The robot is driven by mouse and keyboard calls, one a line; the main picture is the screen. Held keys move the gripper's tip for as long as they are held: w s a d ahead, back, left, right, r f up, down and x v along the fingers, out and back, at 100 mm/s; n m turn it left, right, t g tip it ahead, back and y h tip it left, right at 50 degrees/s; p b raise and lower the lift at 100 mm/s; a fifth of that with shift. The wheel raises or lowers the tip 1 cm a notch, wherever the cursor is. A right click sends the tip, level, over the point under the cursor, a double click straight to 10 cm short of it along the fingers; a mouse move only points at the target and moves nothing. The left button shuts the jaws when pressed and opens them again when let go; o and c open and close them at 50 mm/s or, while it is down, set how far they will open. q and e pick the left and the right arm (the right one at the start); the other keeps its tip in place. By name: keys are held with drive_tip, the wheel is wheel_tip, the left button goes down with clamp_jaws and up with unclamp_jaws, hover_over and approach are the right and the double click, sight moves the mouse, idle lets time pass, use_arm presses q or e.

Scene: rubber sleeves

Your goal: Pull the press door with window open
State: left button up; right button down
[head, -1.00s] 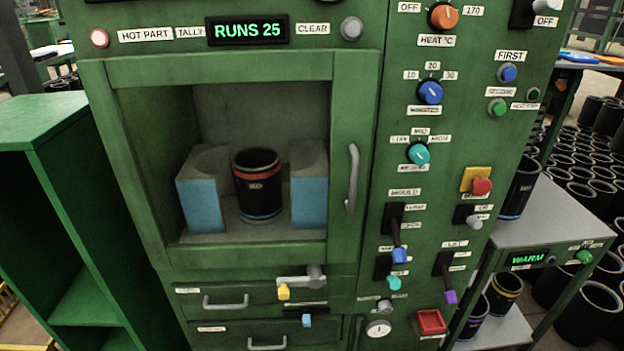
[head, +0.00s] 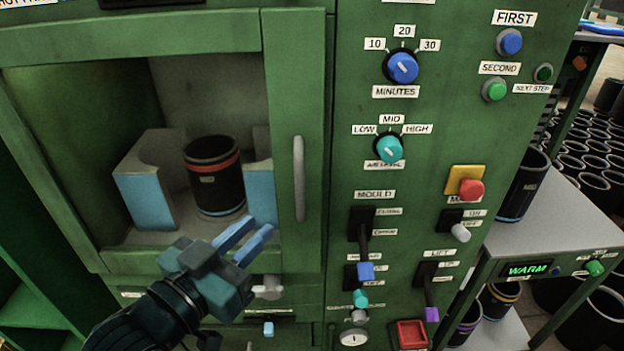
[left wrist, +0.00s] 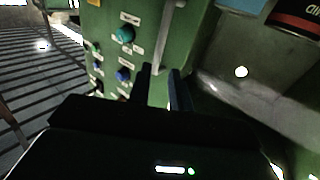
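The press door (head: 284,85) is a green frame around a window and looks closed. Its grey vertical bar handle (head: 299,180) is on the right side of the frame. My left gripper (head: 254,234) is in front of the lower part of the window, left of and below the handle, apart from it. Its two blue fingers are spread with nothing between them. In the left wrist view the fingers (left wrist: 161,88) show a gap, with the handle (left wrist: 166,38) beyond their tips. My right gripper is in neither view.
Behind the window, a black sleeve (head: 215,185) with a red band stands between two blue-faced mould blocks (head: 146,190). Right of the door is a control panel with knobs and levers, including the mould lever (head: 364,245). A grey side table (head: 560,222) stands at the right.

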sight(297, 189)
use_arm(q)
drive_tip(key=p+x, duration=0.2)
drive_tip(key=x, duration=1)
drive_tip(key=shift+w+d, duration=0.15)
drive_tip(key=shift+w, duration=0.1)
drive_tip(key=shift+c, duration=0.2)
clamp_jaws()
